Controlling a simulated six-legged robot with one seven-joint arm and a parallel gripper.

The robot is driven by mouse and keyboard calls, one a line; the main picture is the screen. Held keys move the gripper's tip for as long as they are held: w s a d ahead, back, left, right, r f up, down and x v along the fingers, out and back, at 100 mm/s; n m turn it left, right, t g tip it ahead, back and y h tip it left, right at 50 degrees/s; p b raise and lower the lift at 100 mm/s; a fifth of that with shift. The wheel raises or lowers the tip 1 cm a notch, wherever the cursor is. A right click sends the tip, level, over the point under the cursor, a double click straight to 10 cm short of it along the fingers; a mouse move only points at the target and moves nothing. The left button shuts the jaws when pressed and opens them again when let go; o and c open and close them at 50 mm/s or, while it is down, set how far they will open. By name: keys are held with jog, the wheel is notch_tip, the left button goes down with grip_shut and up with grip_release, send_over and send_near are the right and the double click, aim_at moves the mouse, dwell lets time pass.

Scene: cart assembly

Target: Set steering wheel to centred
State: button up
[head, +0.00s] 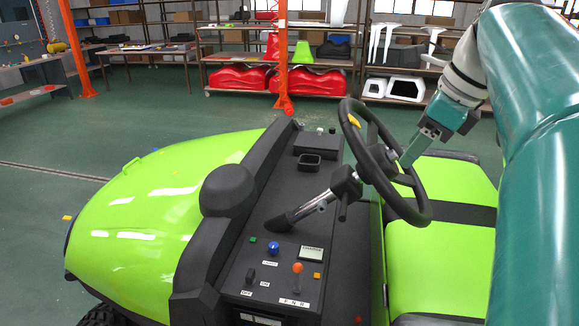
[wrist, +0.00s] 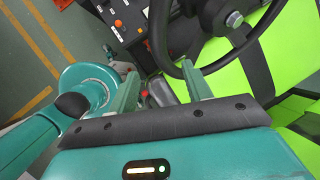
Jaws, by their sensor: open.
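The black steering wheel (head: 424,212) is on a tilted column (head: 310,207) in front of the green seat. A yellow mark (head: 354,121) sits on the far upper-left part of its rim. In the wrist view the rim (wrist: 158,42) curves just ahead of my fingertips, with the hub (wrist: 234,19) at upper right. My gripper (head: 404,163) reaches in from the seat side and its fingers overlap the wheel in the head view. In the wrist view my gripper (wrist: 160,72) has its fingers spread apart, the rim close to the tips. I cannot tell whether they touch it.
The dashboard (head: 236,256) carries an orange-topped lever (head: 297,268), a blue knob (head: 273,248) and a small display (head: 311,254). The green hood (head: 165,205) is at left. Shelves (head: 240,58) stand far behind, with open floor between.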

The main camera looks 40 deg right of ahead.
aim_at(380, 190)
jog(key=x, duration=1.3)
jog(key=shift+s+d+f, duration=0.1)
jog(key=shift+f, duration=0.2)
jog(key=shift+c, duration=0.2)
jog(key=c, duration=0.4)
grip_shut()
